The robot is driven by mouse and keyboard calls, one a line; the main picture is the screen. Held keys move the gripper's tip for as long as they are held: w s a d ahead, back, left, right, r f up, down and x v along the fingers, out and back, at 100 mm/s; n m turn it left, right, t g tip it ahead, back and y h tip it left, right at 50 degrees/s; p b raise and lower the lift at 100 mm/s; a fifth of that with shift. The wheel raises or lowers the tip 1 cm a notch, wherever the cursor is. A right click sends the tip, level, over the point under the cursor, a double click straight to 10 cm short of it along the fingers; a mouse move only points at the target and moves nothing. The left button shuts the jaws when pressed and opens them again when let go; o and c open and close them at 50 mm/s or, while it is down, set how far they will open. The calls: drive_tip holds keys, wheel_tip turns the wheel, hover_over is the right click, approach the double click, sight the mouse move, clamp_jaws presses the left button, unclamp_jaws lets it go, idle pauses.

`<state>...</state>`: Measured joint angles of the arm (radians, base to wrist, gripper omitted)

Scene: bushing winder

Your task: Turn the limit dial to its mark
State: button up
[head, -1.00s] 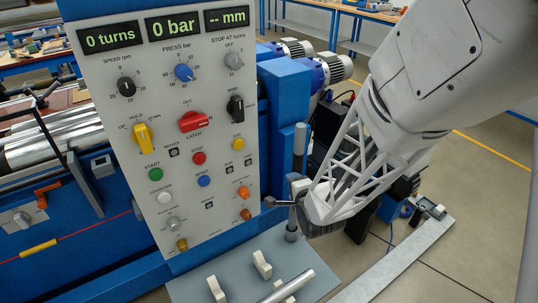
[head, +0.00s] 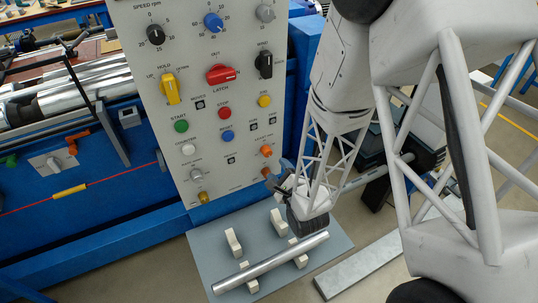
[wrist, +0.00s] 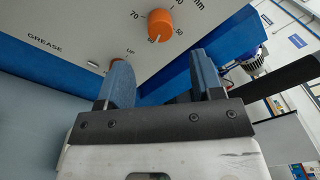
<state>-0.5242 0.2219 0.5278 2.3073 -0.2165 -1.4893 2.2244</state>
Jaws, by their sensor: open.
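The orange dial (head: 266,151), which I take as the limit dial, is on the lower right of the white control panel (head: 215,105). In the wrist view this dial (wrist: 160,24) is a ridged orange knob ringed by numbers, with "mm" nearby. Its exact setting against a mark is too small to read. My gripper (head: 281,176) is near the panel's lower right edge, just below the dial. In the wrist view its two blue-grey fingers (wrist: 160,72) are apart and empty. The dial shows beyond them, roughly in line with the gap, and not between them.
Other panel controls stand close by, including a red knob (head: 221,74), a yellow knob (head: 170,88) and a blue button (head: 228,137). Below, a metal bar (head: 270,263) lies across pale blocks on a grey plate (head: 215,245). A blue frame borders the panel.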

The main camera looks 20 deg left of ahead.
sight(269, 154)
drive_tip(key=shift+w+a, duration=0.1)
drive_tip(key=shift+w, duration=0.05)
drive_tip(key=shift+x, duration=3.7)
drive_tip(key=c, duration=0.9)
